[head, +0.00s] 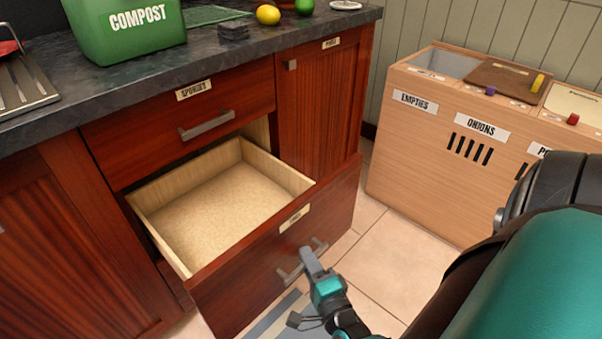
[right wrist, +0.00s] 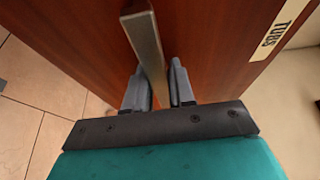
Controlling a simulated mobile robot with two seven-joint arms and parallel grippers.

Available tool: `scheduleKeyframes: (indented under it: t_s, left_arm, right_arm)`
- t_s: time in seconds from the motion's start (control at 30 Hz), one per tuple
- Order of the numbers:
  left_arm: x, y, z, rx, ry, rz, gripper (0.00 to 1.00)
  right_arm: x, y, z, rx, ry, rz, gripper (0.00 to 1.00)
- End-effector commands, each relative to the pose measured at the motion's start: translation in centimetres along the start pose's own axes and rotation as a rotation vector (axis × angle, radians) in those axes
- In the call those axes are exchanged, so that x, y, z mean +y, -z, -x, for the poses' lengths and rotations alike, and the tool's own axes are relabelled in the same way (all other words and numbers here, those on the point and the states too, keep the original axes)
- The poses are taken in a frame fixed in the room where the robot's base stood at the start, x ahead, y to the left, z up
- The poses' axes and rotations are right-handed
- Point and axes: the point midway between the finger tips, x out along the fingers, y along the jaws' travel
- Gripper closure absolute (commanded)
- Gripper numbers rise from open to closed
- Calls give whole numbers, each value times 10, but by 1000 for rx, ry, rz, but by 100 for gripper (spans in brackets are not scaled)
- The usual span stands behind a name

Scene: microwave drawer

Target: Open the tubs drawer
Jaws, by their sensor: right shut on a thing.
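The tubs drawer (head: 262,262) is the lower drawer of the red-brown cabinet. It stands pulled well out, and its pale inside is bare. Its TUBS label shows in the right wrist view (right wrist: 279,28). My right gripper (head: 306,254) is at the front of this drawer. In the right wrist view its two fingers (right wrist: 160,82) are on either side of the grey bar handle (right wrist: 146,45), shut on it. The handle also shows in the head view (head: 288,273), partly hidden by the gripper. My left gripper is out of view.
The sponges drawer (head: 150,136) above is shut. A wooden bin unit (head: 420,150) stands to the right, with tiled floor (head: 385,255) between. The counter (head: 110,82) holds a green compost bin (head: 125,35), a lemon (head: 268,14) and other items. A striped mat (head: 270,322) lies below the drawer.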

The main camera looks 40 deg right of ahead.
Motion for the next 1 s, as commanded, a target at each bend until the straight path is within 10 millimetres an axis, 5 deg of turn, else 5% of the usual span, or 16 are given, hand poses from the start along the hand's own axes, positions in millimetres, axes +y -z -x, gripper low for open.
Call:
scheduleKeyframes:
  t_s: [0.3, 0.77, 0.8, 1.0]
  left_arm:
    - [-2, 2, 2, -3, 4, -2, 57]
    - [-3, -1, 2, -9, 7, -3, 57]
    - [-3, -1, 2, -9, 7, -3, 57]
    - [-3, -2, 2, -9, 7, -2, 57]
  right_arm:
    - [-1, 11, 28, -1, 0, -1, 100]
    - [0, 12, 32, -1, 0, -2, 100]
    - [0, 12, 32, 0, 0, -2, 73]
    - [0, 13, 32, 0, 0, -1, 55]
